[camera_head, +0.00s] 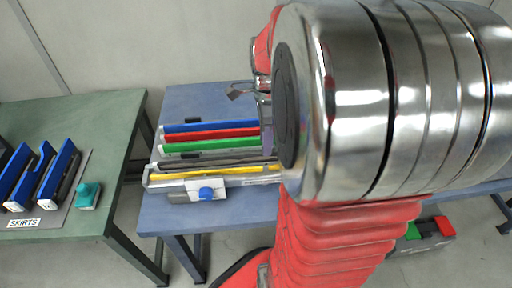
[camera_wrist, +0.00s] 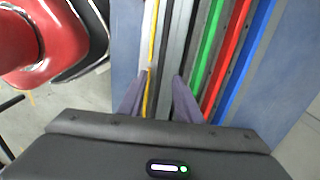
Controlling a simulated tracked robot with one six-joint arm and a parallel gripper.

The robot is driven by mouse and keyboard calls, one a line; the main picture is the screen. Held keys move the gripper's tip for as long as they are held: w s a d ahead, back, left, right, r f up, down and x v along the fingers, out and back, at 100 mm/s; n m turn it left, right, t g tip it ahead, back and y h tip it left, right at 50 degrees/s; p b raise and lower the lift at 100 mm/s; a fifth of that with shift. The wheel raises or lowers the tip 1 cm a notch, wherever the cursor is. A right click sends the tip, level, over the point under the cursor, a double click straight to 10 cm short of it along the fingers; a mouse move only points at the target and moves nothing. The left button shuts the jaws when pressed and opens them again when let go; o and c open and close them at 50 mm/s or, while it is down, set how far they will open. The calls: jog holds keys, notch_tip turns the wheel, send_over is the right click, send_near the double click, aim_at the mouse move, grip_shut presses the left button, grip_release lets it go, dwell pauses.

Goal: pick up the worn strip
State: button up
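A chassis (camera_head: 240,182) on the blue table holds parallel strips: blue (camera_head: 210,126), red (camera_head: 210,134), green (camera_head: 210,147) and yellow (camera_head: 245,169), with dark grey rows between green and yellow. I cannot tell by look which strip is the worn one. My gripper (camera_wrist: 158,95) points down over the chassis, its two fingers apart. The yellow strip (camera_wrist: 153,40) and a grey row (camera_wrist: 177,40) run between the fingers in the wrist view. Nothing is seen held. In the head view my wrist hides the right end of the rows and most of my gripper.
A green table (camera_head: 75,225) at left bears blue pieces (camera_head: 62,172) on a grey mat with a "SKIRTS" label (camera_head: 24,223) and a teal object (camera_head: 88,195). A blue knob (camera_head: 206,193) sits on the chassis front. A bin with green and red pieces (camera_head: 425,243) stands low at right.

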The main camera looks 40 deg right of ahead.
aim_at(266, 159)
jog(key=shift+f, duration=0.15)
jog(key=shift+s+d+f, duration=0.1)
jog(key=shift+f, duration=1.2)
jog(key=shift+s+f, duration=0.1)
jog(key=shift+f, duration=1.2)
grip_shut()
